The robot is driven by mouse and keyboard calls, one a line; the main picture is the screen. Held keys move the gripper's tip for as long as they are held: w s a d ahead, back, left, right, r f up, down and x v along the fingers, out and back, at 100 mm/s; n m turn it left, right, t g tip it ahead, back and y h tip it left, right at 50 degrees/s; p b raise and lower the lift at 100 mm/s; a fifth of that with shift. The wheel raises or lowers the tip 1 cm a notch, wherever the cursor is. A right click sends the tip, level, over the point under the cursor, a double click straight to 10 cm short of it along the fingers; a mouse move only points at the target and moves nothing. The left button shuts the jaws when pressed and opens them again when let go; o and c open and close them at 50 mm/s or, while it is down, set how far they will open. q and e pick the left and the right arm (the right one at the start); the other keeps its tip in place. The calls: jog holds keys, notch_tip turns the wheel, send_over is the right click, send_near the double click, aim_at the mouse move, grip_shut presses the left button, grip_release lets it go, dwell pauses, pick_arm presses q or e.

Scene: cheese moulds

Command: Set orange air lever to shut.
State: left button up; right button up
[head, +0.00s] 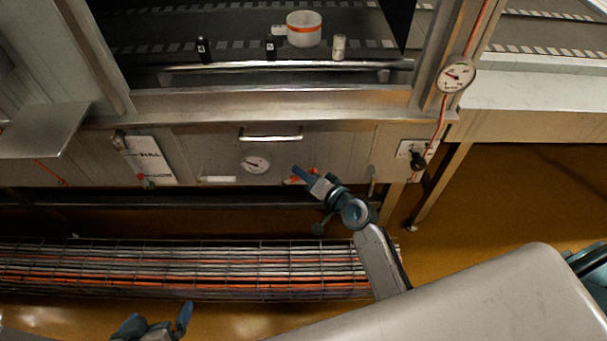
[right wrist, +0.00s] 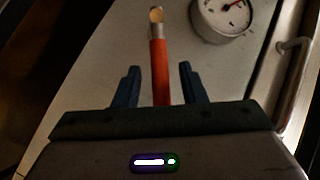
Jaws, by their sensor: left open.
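The orange air lever (right wrist: 159,70) shows in the right wrist view as a straight orange handle with a metal collar and brass-coloured pivot at its far end. In the head view only a bit of the orange lever (head: 293,181) shows on the steel front panel, beside my right gripper (head: 304,175). In the right wrist view my right gripper (right wrist: 158,85) is open, its blue fingers on either side of the handle with gaps visible. The handle's near end is hidden behind the gripper body. My left gripper (head: 158,322) is open and empty at the bottom left.
A round gauge (head: 255,164) sits on the panel left of the lever; it also shows in the right wrist view (right wrist: 222,16). A steel bar handle (head: 270,137) is above it. A black knob (head: 418,160) is to the right. A wire cable tray (head: 180,268) runs below.

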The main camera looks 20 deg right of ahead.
jog(key=shift+w+a, duration=0.15)
jog(key=shift+w, duration=0.2)
jog(key=shift+c, duration=0.5)
grip_shut()
jog(key=shift+f, duration=0.15)
